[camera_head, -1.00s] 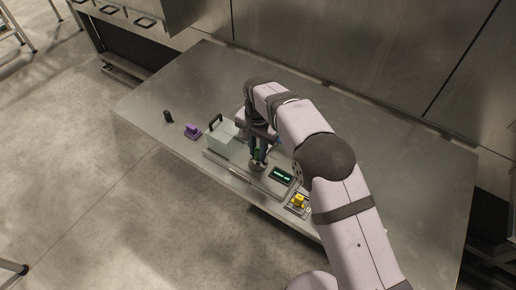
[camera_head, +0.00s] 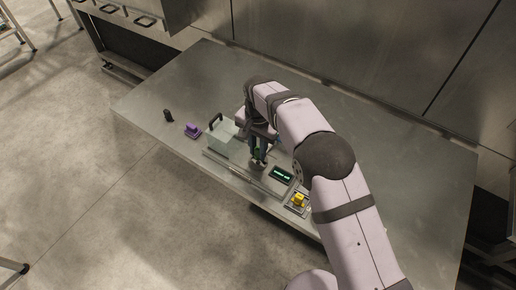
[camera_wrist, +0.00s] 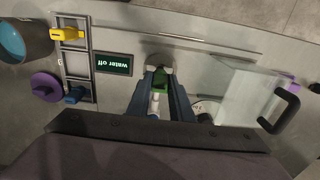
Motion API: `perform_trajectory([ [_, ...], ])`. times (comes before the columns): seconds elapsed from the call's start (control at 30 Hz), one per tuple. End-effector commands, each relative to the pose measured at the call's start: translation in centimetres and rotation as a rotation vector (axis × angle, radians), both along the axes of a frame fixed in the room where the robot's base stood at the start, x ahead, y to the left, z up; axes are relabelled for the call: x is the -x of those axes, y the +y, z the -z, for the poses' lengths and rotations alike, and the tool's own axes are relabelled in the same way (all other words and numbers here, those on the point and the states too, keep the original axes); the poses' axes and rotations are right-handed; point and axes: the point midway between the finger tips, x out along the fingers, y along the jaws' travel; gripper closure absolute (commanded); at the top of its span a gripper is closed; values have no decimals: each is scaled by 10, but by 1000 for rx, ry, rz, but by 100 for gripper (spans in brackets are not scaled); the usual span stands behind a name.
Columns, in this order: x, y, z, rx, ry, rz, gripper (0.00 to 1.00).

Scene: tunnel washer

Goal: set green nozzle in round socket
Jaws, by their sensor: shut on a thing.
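My gripper (camera_wrist: 164,92) points down at the washer unit and is shut on the green nozzle (camera_wrist: 161,82), which sits between its two fingers. The gripper (camera_head: 258,152) and a bit of green also show at the middle of the unit in the head view. A pale grey round part (camera_wrist: 160,62), which looks like the round socket, is right at the nozzle's end in the wrist view. I cannot tell whether the nozzle is seated in it or just over it, as the fingers hide the contact.
A "water off" display (camera_wrist: 112,64) is beside the gripper. A clear box with a black handle (camera_head: 221,140) stands close on the other side. A yellow piece (camera_head: 298,201) sits in a rack. A purple piece (camera_head: 192,130) and a black piece (camera_head: 168,116) lie farther left.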

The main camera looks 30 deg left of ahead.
Motion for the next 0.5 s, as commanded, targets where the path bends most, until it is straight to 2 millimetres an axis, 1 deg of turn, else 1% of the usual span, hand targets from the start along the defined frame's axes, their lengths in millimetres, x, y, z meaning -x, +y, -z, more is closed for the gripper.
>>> perform_trajectory([
  [0.5,0,0,13,0,0,0,100],
])
